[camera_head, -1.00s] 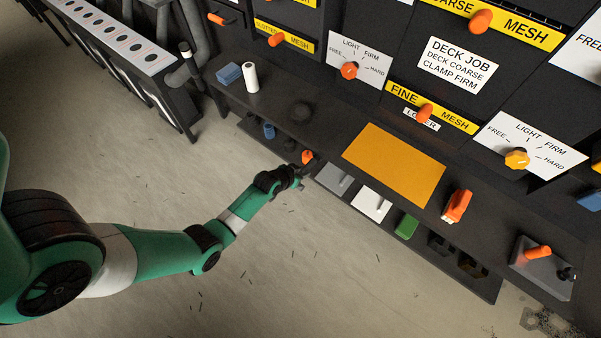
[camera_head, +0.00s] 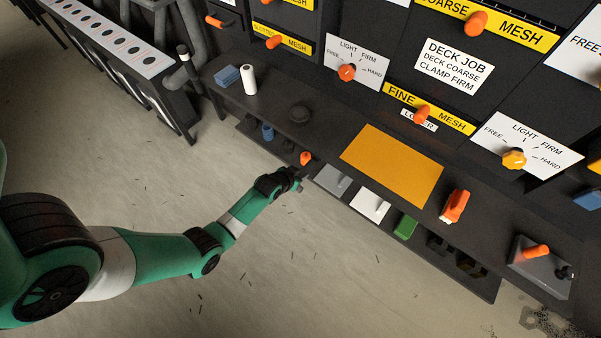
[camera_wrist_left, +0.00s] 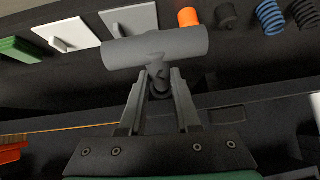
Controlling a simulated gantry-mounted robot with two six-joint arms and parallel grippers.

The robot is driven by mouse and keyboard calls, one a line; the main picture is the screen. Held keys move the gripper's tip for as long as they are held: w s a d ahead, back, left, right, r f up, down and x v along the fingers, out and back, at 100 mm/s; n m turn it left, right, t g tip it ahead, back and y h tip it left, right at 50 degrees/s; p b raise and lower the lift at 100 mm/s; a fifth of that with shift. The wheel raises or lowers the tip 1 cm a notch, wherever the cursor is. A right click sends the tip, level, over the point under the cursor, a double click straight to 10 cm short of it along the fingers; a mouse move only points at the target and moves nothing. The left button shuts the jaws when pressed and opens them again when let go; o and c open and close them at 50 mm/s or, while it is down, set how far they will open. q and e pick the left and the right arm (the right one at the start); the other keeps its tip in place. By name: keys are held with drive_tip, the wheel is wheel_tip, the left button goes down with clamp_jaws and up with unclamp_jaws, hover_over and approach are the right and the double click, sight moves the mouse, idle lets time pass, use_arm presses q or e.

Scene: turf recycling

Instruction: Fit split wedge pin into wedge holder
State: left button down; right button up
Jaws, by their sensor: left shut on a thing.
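My left gripper (camera_head: 297,182) is at the front edge of the low shelf under the bench, small and dark in the head view. In the left wrist view the gripper (camera_wrist_left: 160,88) is shut on the short stem of a grey T-shaped piece (camera_wrist_left: 155,46), which looks like the split wedge pin. Its thick round crossbar lies across in front of the fingertips. The stem's far end is hidden. I cannot tell for sure which thing is the wedge holder. A dark round fitting (camera_head: 301,113) sits on the bench top. My right gripper is not in view.
The low shelf holds an orange piece (camera_head: 306,158), a grey plate (camera_head: 332,179), a white plate (camera_head: 371,205) and a green block (camera_head: 405,226). The bench (camera_head: 330,130) overhangs it, carrying a yellow mat (camera_head: 392,165) and an orange tool (camera_head: 455,206). Open floor lies in front.

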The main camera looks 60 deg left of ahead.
sight(312, 161)
use_arm(q)
drive_tip(key=shift+r, duration=0.1)
idle(0.4)
drive_tip(key=shift+w+a+b, duration=0.45)
drive_tip(key=shift+w+b, duration=0.3)
drive_tip(key=shift+w, duration=0.2)
drive_tip(key=shift+w+a+b, duration=0.45)
drive_tip(key=shift+w+b, duration=0.3)
drive_tip(key=shift+w, duration=0.25)
drive_tip(key=shift+w+a+b, duration=0.45)
drive_tip(key=shift+w+b, duration=0.3)
drive_tip(key=shift+w, duration=0.2)
drive_tip(key=c, duration=0.8)
unclamp_jaws()
drive_tip(key=shift+o, duration=1.3)
drive_tip(key=shift+d, duration=0.1)
drive_tip(key=shift+a, duration=0.2)
